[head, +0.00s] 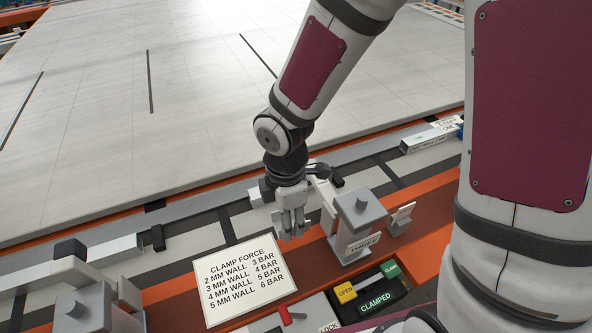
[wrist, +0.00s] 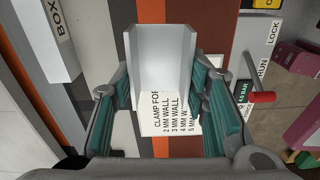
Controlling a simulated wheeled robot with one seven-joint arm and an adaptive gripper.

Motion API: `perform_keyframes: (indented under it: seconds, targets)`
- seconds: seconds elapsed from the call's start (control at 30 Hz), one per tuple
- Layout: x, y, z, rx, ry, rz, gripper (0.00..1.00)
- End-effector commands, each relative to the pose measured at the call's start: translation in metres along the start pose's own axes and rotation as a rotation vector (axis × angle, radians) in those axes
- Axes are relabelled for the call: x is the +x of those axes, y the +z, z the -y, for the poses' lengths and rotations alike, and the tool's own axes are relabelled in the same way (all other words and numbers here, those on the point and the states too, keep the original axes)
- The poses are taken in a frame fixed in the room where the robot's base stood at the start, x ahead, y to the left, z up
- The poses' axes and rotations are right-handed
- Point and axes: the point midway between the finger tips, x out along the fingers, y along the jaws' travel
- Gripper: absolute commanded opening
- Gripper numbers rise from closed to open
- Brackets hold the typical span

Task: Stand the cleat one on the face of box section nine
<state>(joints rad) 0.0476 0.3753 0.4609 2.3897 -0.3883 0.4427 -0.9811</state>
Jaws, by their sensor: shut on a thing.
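My gripper (head: 292,222) hangs over the bench strip, beside the clamp. In the wrist view its teal-padded fingers (wrist: 168,105) are shut on the cleat (wrist: 162,65), a pale grey angled piece with upturned edges. The cleat is held above the bench, apart from any box section. In the head view the fingers mostly hide it. A pale box section (wrist: 45,45) lies at upper left in the wrist view. Its label starts with "BOX"; the number is cut off, so I cannot tell whether it is nine.
A grey clamp (head: 360,215) labelled THREE stands right of my gripper. The clamp force card (head: 240,278) lies front left. A red-handled lever (head: 285,315) and an OPEN/CLAMPED panel (head: 370,295) are in front. Another box section (head: 428,140) lies at right.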

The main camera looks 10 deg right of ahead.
Motion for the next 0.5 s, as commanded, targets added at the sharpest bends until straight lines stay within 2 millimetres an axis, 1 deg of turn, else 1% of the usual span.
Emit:
perform_keyframes:
  seconds: [0.07, 0.17, 0.5]
  targets:
    - [0.0, -0.003, -0.001, -0.042, 0.001, 0.0, 0.12]
    - [0.001, -0.004, -0.014, -0.056, 0.002, -0.001, 0.12]
    - [0.01, -0.006, -0.096, -0.051, 0.001, -0.001, 0.12]
